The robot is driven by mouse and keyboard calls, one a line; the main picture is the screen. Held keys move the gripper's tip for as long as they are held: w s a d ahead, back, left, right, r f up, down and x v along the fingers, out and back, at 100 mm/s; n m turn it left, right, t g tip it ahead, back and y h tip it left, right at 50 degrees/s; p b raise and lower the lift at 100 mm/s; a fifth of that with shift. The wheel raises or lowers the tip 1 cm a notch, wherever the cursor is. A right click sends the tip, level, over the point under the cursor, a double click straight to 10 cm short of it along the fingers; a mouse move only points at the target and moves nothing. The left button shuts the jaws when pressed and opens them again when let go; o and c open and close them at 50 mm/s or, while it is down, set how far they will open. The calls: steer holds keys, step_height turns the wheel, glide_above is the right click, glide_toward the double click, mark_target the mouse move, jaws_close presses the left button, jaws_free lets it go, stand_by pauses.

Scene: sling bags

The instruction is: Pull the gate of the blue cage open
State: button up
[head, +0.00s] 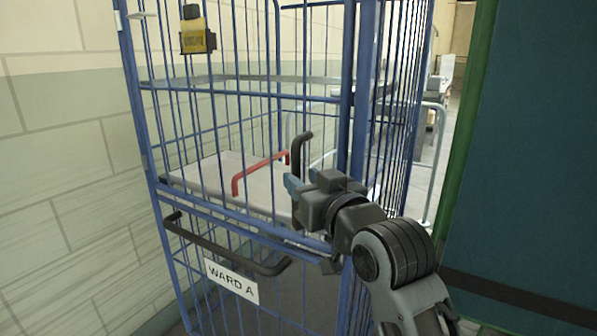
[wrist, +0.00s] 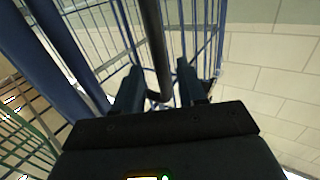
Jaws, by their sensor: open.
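The blue cage (head: 345,120) stands in front of me, with a blue wire gate (head: 215,120) across its front. The gate looks closed. A black upright handle (head: 306,145) is on the gate's right side. My gripper (head: 300,183) is at the lower part of this handle, its jaws open. In the wrist view a dark bar (wrist: 155,45), which looks like this handle, runs between the two open fingers of my gripper (wrist: 159,85). I cannot tell whether either finger touches it. The handle's lower end is hidden by my gripper in the head view.
A black curved bar (head: 225,248) and a "WARD A" sign (head: 231,279) are on the lower front. A red bar (head: 262,170) shows above a pale shelf (head: 215,172). A yellow-black box (head: 197,36) hangs higher. A tiled wall (head: 50,170) is left, a green-edged dark panel (head: 530,150) right.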

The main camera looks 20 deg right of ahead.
mark_target(298, 176)
steer(key=shift+w+a, duration=0.15)
steer(key=shift+w, duration=1.65)
steer(key=shift+c, duration=0.5)
jaws_close()
